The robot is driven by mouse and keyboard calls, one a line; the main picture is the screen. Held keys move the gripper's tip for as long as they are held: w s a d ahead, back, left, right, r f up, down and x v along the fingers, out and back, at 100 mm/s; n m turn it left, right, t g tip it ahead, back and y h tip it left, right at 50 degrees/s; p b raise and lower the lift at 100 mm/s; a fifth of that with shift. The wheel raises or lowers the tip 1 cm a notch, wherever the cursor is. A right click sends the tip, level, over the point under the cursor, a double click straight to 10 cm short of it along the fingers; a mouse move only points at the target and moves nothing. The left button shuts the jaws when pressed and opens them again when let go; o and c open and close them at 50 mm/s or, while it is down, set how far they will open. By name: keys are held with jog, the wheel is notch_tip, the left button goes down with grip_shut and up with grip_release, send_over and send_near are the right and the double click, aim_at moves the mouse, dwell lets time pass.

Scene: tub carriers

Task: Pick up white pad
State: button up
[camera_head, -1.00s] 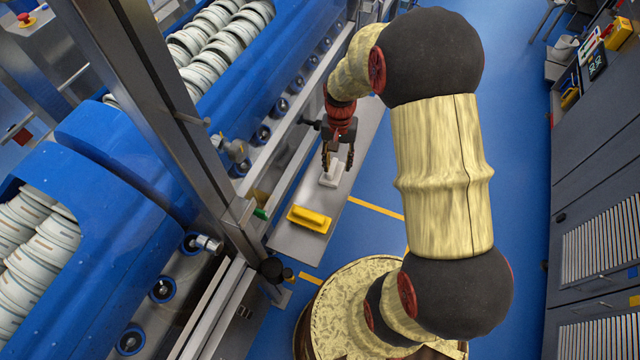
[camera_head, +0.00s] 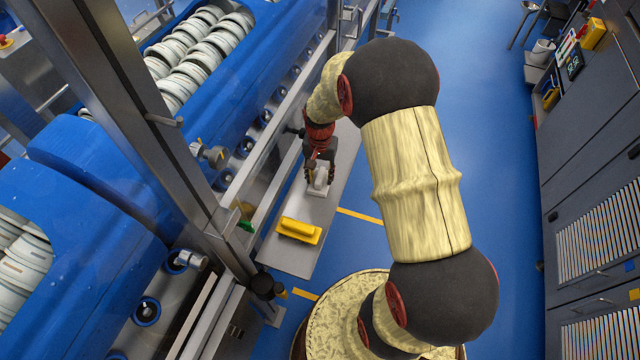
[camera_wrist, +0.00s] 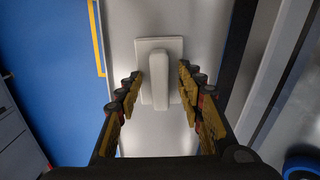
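The white pad (camera_head: 317,190) lies on the grey metal shelf beside the blue machine. It has a flat base with a raised handle. In the wrist view the pad (camera_wrist: 174,58) lies ahead, with the handle running between the two fingers. My gripper (camera_head: 319,172) is over the pad in the head view. In the wrist view my gripper (camera_wrist: 160,82) is open, with a finger on each side of the handle and a gap on both sides. The fingers partly hide the pad in the head view.
A yellow pad (camera_head: 299,230) lies on the same shelf (camera_head: 285,257), nearer the body camera. A blue machine with white tubs (camera_head: 185,62) stands to the left, with a metal post (camera_head: 150,120) in front. Grey cabinets (camera_head: 590,170) stand at the right, beyond open blue floor.

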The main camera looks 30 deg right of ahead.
jog(key=shift+c, duration=1.4)
grip_shut()
